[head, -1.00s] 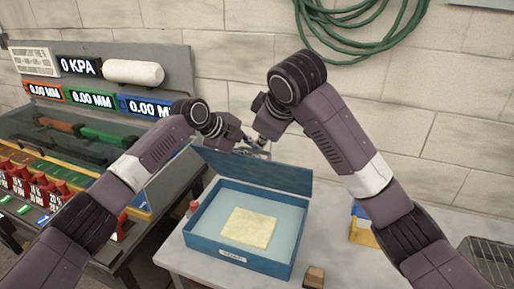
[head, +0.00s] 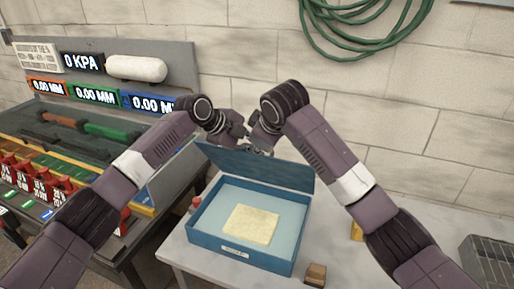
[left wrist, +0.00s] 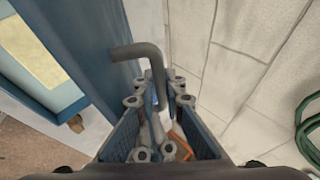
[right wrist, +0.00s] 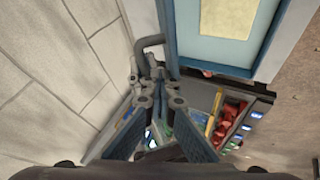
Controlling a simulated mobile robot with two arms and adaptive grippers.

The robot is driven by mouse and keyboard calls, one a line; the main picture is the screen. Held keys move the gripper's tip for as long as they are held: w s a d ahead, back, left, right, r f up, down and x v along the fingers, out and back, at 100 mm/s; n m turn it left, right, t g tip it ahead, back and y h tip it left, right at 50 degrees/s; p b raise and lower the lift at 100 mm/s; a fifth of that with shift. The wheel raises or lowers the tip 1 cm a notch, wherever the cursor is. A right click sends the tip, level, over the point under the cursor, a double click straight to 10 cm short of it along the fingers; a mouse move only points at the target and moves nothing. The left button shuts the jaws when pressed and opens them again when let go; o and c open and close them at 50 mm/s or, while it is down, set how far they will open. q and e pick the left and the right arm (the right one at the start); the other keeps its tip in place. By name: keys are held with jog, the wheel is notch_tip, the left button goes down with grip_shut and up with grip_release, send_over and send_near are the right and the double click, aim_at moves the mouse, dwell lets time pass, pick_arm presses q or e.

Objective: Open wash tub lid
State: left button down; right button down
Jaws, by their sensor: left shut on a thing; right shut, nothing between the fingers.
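The blue wash tub (head: 199,239) stands on the light bench, with a pale yellow slab (head: 251,224) inside. Its lid (head: 280,172) stands raised at the tub's back edge, nearly upright. A grey bent handle (left wrist: 139,52) on the lid shows in the left wrist view and also in the right wrist view (right wrist: 150,42). My left gripper (left wrist: 158,98) is shut on this handle. My right gripper (right wrist: 156,80) is shut and empty close beside the handle. In the head view both grippers meet behind the lid's top edge, and their fingertips are partly hidden.
A tool display with gauges (head: 95,95) and red bottles stands at the left. A small brown block (head: 315,275) lies in front of the tub. A wire basket (head: 485,262) is at the far right. A block wall and green hose (head: 370,50) are behind.

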jog(key=shift+w+d+g, duration=0.15)
jog(key=shift+w+g, duration=0.3)
jog(key=shift+g, duration=0.05)
pick_arm(q)
jog(key=w+r, duration=0.1)
jog(key=w+d+r+t, duration=0.1)
jog(key=shift+w+r+h, duration=0.2)
jog(key=shift+r+h, duration=0.1)
jog(key=shift+r, duration=0.05)
pick_arm(e)
jog(key=shift+w+r, duration=0.2)
jog(key=shift+w, duration=0.05)
pick_arm(q)
jog(key=c, duration=2)
grip_release()
jog(key=shift+o, duration=0.6)
jog(key=shift+a+f, duration=0.1)
jog(key=shift+f, duration=0.1)
jog(key=shift+s+a, duration=0.1)
